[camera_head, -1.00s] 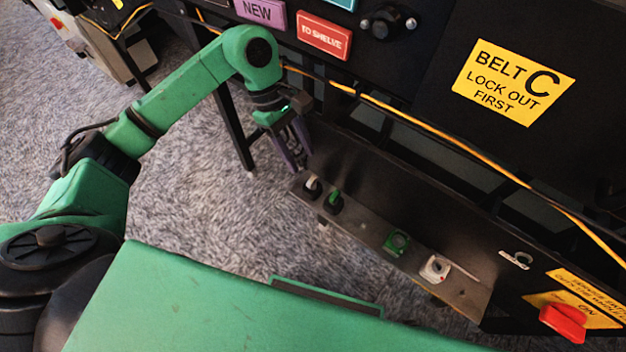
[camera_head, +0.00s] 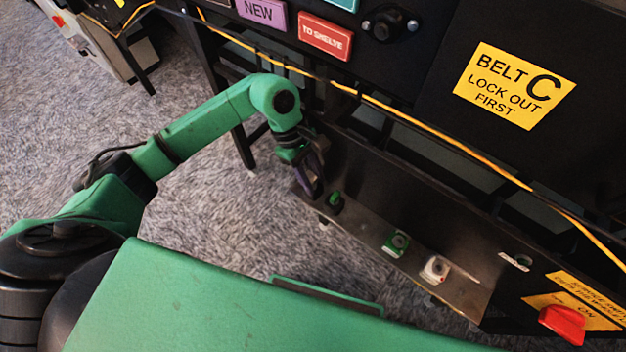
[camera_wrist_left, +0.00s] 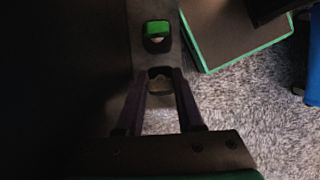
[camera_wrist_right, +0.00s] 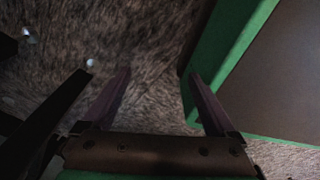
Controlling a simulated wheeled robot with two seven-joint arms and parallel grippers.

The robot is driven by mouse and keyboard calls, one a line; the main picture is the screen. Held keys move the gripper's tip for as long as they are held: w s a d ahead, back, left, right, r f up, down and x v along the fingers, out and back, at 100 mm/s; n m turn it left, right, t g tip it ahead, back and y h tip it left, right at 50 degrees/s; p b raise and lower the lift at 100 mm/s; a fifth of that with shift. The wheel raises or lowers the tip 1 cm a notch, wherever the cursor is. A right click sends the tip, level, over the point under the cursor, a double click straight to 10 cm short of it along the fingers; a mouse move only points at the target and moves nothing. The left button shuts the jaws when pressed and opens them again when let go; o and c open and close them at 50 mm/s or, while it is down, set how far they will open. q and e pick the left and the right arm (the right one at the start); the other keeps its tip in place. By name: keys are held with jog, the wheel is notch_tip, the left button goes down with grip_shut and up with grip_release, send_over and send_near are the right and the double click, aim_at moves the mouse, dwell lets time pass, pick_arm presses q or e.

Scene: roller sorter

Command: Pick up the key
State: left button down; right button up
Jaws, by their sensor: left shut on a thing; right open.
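My left gripper (camera_head: 311,190) is at the left end of a narrow ledge, shut on a pale-headed key. The key (camera_wrist_left: 160,84) shows between the finger tips in the left wrist view, with a dark holder around it; the gripper hides it in the head view. I cannot tell whether it is clear of its holder. A green-headed piece (camera_head: 335,199) stands in a dark holder just right of the gripper and also shows in the left wrist view (camera_wrist_left: 156,29). My right gripper (camera_wrist_right: 158,74) is open and empty over the carpet.
The ledge (camera_head: 368,231) also carries a green block (camera_head: 396,243) and a white block (camera_head: 435,268). A dark panel rises behind it, with a yellow cable (camera_head: 440,135) across it. A red switch handle (camera_head: 563,322) is at lower right.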

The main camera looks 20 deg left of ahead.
pick_arm(q)
jog(key=shift+r, duration=0.15)
jog(key=shift+r, duration=0.35)
notch_tip(320, 180, up, 19)
jog(key=p, duration=0.2)
notch_tip(320, 180, up, 5)
jog(key=p, duration=0.3)
send_over(313, 179)
jog(key=shift+f, duration=0.2)
pick_arm(e)
jog(key=r, duration=0.1)
jog(key=s+r, duration=0.2)
jog(key=shift+s+d+r, duration=0.15)
jog(key=shift+s+d, duration=0.05)
jog(key=shift+d, duration=0.05)
